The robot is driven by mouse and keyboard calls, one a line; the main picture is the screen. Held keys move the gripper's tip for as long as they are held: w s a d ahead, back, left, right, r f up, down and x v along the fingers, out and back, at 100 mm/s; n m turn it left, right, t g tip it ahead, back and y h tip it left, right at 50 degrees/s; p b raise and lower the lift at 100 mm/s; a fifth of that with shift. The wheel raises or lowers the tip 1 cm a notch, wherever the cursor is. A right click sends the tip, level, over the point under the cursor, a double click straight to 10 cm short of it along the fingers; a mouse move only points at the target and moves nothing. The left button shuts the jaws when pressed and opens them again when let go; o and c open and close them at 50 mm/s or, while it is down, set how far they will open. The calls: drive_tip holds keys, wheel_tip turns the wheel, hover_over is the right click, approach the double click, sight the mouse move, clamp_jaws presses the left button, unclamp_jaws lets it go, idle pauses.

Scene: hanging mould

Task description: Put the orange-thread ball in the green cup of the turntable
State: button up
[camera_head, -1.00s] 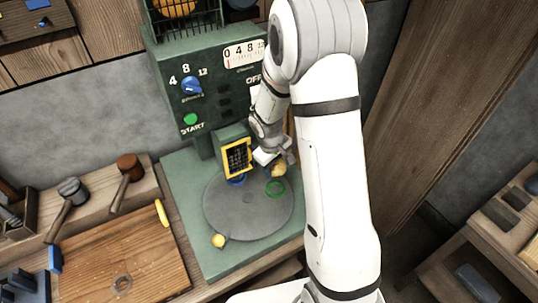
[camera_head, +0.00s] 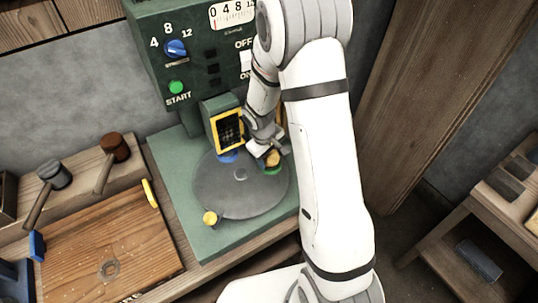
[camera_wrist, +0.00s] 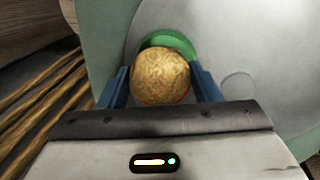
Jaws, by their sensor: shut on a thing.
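The thread ball (camera_wrist: 160,78) is tan-orange and sits between the blue fingers of my gripper (camera_wrist: 160,88) in the wrist view. My gripper is shut on it. The green cup (camera_wrist: 168,42) shows as a green ring just behind and partly under the ball. In the head view the ball (camera_head: 272,158) is low over the green cup (camera_head: 273,171) at the right side of the grey turntable (camera_head: 240,195). The ball hides most of the cup, and I cannot tell whether it touches the cup's bottom.
A yellow cup (camera_head: 210,218) stands at the turntable's front left, and a blue cup (camera_head: 227,157) at its back. A yellow-framed screen (camera_head: 229,130) stands close beside my gripper. The green machine with dials (camera_head: 185,60) rises behind. A wooden board (camera_head: 110,240) lies left.

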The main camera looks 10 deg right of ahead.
drive_tip(key=shift+f, duration=0.15)
idle(0.4)
drive_tip(key=o, duration=1.1)
drive_tip(key=shift+o, duration=0.2)
drive_tip(key=v, duration=0.7)
drive_tip(key=shift+r, duration=0.4)
drive_tip(key=s+r+m+y, duration=0.1)
drive_tip(key=s+r+m, duration=0.2)
drive_tip(key=s+r, duration=0.4)
drive_tip(key=s+d+r+m+t+y, duration=0.1)
drive_tip(key=s+r+m, duration=0.1)
drive_tip(key=s+r, duration=0.6)
drive_tip(key=s, duration=0.5)
drive_tip(key=shift+s+d+r+m, duration=0.25)
drive_tip(key=shift+s+m, duration=0.1)
drive_tip(key=shift+m, duration=0.05)
